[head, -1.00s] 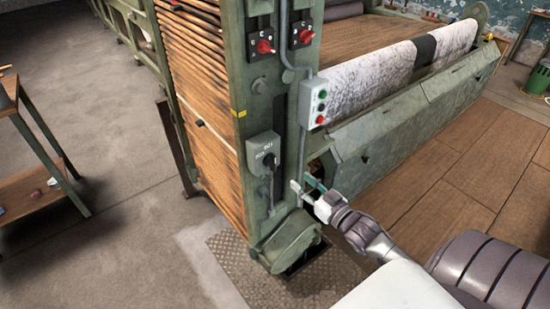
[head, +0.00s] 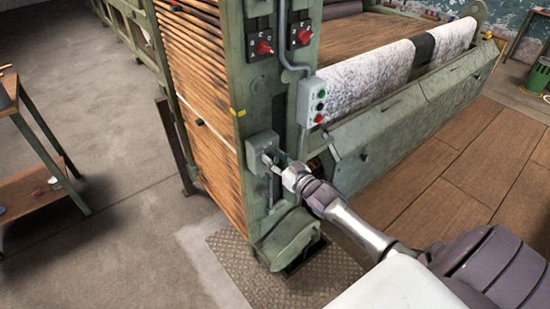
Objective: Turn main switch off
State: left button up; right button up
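The main switch is a grey box (head: 262,143) low on the front of the green machine post. Its lever is mostly hidden behind my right gripper. My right gripper (head: 274,160) reaches in from the right, with its fingertips at the front of the switch box, over the lever area. Whether the fingers are open or shut, and whether they touch the lever, is too small to tell. My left gripper is not in view.
A grey button box (head: 312,102) with green and red buttons hangs above the gripper. Two red rotary switches (head: 264,47) (head: 304,36) sit higher on the post. A green guard (head: 284,240) juts out below. A shelf (head: 30,190) stands at left.

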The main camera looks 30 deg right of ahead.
aim_at(261, 162)
jog(key=shift+s, duration=0.1)
grip_shut()
jog(key=shift+n, duration=0.4)
jog(key=n, duration=0.2)
jog(key=shift+a+n, duration=0.4)
jog(key=f+n+b, duration=0.1)
jog(key=n, duration=0.3)
jog(key=a+n+b, duration=0.1)
jog(key=n+b, duration=0.1)
jog(key=n, duration=0.3)
jog(key=f+n+b, duration=0.1)
jog(key=n, duration=0.4)
jog(key=shift+a+f+b, duration=0.3)
jog(key=shift+a+b, duration=0.05)
jog(key=shift+a, duration=0.05)
jog(key=shift+n, duration=0.4)
grip_release()
